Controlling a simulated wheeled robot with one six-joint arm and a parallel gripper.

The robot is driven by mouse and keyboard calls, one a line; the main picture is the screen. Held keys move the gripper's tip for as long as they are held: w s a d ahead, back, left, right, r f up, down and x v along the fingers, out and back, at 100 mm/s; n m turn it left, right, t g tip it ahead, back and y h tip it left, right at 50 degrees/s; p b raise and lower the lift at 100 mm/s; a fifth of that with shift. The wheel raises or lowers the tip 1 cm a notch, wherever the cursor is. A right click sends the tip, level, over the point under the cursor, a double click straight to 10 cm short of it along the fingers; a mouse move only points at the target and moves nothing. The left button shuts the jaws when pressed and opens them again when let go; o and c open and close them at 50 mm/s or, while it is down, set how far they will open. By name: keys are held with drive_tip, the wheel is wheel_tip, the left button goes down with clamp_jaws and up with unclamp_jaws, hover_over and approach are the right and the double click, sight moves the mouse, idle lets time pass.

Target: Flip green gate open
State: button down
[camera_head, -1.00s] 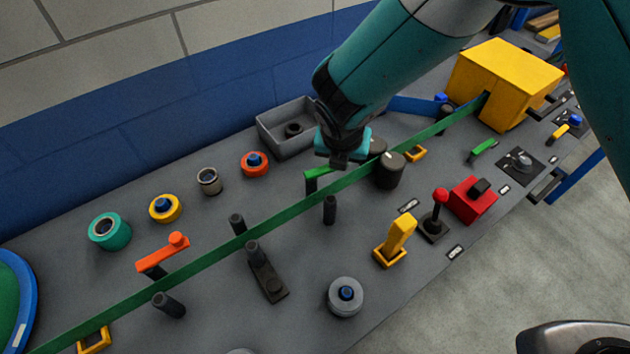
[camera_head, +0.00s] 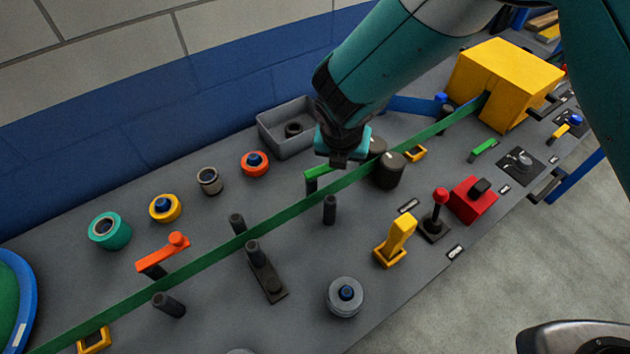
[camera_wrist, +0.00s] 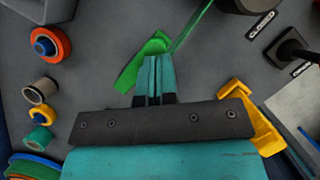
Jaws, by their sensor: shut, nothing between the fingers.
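The green gate (camera_head: 318,173) is a short flat bar on a dark post beside the long green belt in the middle of the panel. Its far end is partly hidden behind my gripper (camera_head: 341,162). In the wrist view the green gate (camera_wrist: 138,62) lies just beyond the fingertips of my gripper (camera_wrist: 155,70), with its bar pointing down-left. The fingers are together with nothing held. They overlap the gate in this view; I cannot tell whether they touch it.
The green belt (camera_head: 205,248) runs diagonally past several dark posts to a yellow box (camera_head: 507,82). An orange-red gate (camera_head: 160,252) stands at left. A grey tray (camera_head: 270,130) lies behind my gripper. A dark knob (camera_head: 390,172) stands close right. A yellow lever (camera_head: 400,234) is nearer the front.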

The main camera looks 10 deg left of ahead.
drive_tip(key=shift+s, duration=0.1)
idle(0.8)
drive_tip(key=s+d+r+b, duration=0.1)
drive_tip(key=s+r, duration=0.6)
drive_tip(key=r, duration=0.2)
drive_tip(key=shift+s+r, duration=0.15)
drive_tip(key=shift+r, duration=0.05)
drive_tip(key=s+d+r+m+g+y, duration=0.2)
drive_tip(key=s+d+r+m, duration=0.4)
drive_tip(key=m, duration=0.8)
drive_tip(key=s+d+r+m+g+y, duration=0.2)
drive_tip(key=s+d+r+m, duration=0.5)
drive_tip(key=m, duration=0.7)
drive_tip(key=s+d, duration=0.2)
drive_tip(key=shift+s+d, duration=0.2)
drive_tip(key=shift+d, duration=0.2)
